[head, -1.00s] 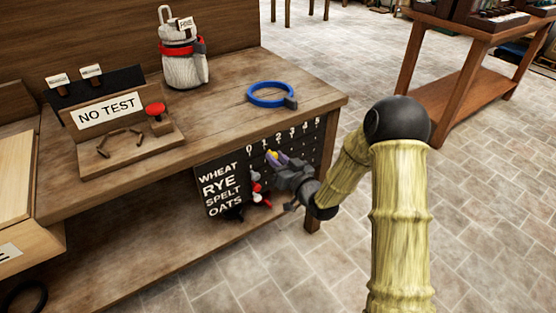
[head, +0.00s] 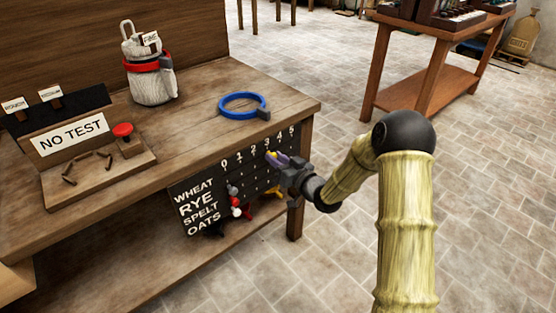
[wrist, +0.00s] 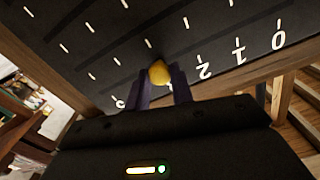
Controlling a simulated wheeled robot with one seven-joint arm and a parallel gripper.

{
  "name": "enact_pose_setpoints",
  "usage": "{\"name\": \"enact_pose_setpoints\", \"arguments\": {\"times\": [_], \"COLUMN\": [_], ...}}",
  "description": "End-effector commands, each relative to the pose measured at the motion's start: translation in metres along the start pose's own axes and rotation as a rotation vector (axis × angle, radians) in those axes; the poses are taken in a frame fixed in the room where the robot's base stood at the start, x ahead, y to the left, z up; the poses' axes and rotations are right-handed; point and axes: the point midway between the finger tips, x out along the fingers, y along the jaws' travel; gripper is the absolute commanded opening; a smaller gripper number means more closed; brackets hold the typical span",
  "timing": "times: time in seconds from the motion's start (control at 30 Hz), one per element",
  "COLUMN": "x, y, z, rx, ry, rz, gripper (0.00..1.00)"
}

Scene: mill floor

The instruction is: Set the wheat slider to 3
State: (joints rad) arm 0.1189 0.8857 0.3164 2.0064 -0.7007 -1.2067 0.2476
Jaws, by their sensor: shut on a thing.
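The dark slider board (head: 180,194) hangs on the bench front, with rows WHEAT, RYE, SPELT and OATS and numbers 0 to 5 along its top. My gripper (head: 280,161) is shut on the yellow wheat slider knob (head: 272,155) in the top row. The knob is at about the 3 column. In the wrist view the board is upside down. There the yellow knob (wrist: 159,72) is between my purple fingertips, left of the 2, and the 3 is hidden. Red and white knobs (head: 235,203) of lower rows sit near the low numbers.
On the bench (head: 195,125) stand a NO TEST sign (head: 72,135), a red button (head: 122,130), a blue ring (head: 240,104) and a pale tied sack (head: 152,86). A bench leg (head: 297,200) is close behind my gripper.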

Motion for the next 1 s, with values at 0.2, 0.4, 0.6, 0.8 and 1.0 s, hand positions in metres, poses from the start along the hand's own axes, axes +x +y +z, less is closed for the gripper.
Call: {"name": "enact_pose_setpoints", "arguments": {"times": [0.2, 0.4, 0.6, 0.8, 1.0], "x": [0.0, 0.0, -0.008, -0.038, -0.078], "y": [0.0, 0.0, 0.001, 0.001, 0.001], "z": [0.0, 0.0, 0.0, -0.001, -0.001], "rx": [-0.001, 0.0, 0.0, 0.002, 0.001], "ry": [0.001, 0.0, -0.001, -0.002, -0.002], "rz": [0.001, 0.001, 0.003, 0.005, 0.005], "gripper": [0.45, 0.45, 0.45, 0.45, 0.45]}}
